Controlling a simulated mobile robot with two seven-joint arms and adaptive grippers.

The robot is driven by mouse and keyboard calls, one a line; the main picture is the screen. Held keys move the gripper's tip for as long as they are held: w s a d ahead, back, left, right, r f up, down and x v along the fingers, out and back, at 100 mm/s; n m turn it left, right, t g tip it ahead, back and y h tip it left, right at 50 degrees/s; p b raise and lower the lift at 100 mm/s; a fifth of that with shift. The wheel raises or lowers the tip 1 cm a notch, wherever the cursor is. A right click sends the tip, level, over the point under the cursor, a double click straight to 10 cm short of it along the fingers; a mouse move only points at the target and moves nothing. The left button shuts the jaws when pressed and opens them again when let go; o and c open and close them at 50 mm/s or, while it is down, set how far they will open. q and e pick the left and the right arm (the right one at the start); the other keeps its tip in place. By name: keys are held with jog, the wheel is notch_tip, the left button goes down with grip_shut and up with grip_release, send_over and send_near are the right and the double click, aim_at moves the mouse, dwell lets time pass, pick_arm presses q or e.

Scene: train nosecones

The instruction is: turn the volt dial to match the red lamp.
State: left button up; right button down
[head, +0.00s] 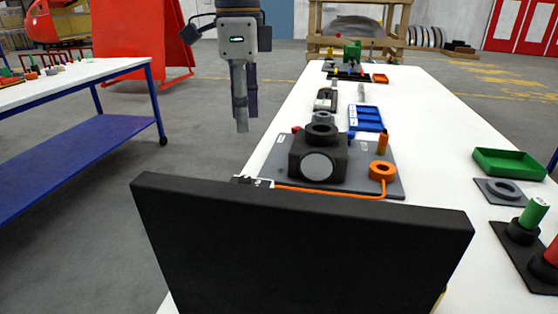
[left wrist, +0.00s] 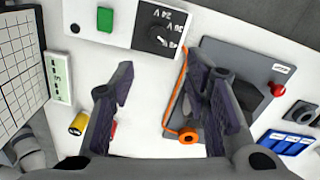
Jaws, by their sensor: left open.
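The volt dial (left wrist: 157,37) shows at the top of the left wrist view. It is a black round knob on a white panel (left wrist: 120,30), with V markings beside it; its exact setting is too small to read. A green block (left wrist: 105,20) sits on the left of the same panel. I cannot pick out a lit red lamp. My right gripper is not in view.
A large black panel (head: 300,245) blocks the near table. Beyond it, a grey plate (head: 395,170) carries a black block (head: 320,160) and an orange ring (head: 382,171) with a cord. A blue tray (head: 367,118) and green tray (head: 508,163) stand farther off. A gridded board (left wrist: 18,75) is at left.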

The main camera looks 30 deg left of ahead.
aim_at(245, 178)
pick_arm(q)
jog(key=f, duration=1.1)
jog(key=shift+s+a+f, duration=0.2)
jog(key=shift+s+f, duration=0.2)
jog(key=shift+c, duration=0.4)
grip_shut()
